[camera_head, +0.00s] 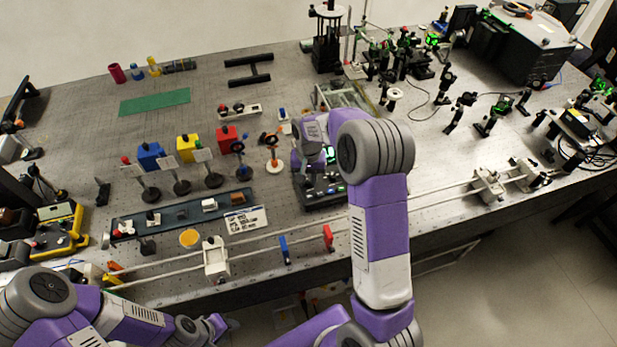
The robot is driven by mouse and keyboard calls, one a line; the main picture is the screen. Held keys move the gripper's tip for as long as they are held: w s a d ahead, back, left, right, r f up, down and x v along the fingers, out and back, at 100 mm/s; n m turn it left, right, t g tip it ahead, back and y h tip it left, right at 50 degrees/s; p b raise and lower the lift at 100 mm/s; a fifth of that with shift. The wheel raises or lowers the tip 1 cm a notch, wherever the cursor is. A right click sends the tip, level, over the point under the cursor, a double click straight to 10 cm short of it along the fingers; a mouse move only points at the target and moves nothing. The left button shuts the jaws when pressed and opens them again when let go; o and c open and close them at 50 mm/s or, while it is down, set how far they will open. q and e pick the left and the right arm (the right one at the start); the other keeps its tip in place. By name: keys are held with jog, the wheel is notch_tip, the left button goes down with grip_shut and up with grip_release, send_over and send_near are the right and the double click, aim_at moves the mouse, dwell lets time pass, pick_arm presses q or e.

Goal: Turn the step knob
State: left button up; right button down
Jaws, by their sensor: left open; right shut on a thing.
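A dark instrument box (322,198) with a lit green display and small coloured buttons along its front sits near the table's front edge, in the middle. My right arm reaches over it from the front, and my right gripper (306,172) is down at the box's left side, shut on what appears to be the step knob. The knob itself is hidden by the gripper and too small to make out. My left gripper (221,325) is open and empty, low in front of the table's front edge, away from the box.
A long white rail with carriers (216,258) runs along the front edge, with blue and red stops. Left of the box stand small posts, coloured blocks (188,147) and a dark tray (180,216). A glass-topped case (345,95) stands behind. Optics crowd the back right.

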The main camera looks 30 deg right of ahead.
aim_at(309, 181)
jog(key=shift+m, duration=1.2)
jog(key=c, duration=1)
grip_release()
notch_tip(309, 181, up, 8)
jog(key=shift+f+p, duration=0.2)
jog(key=shift+p, duration=0.35)
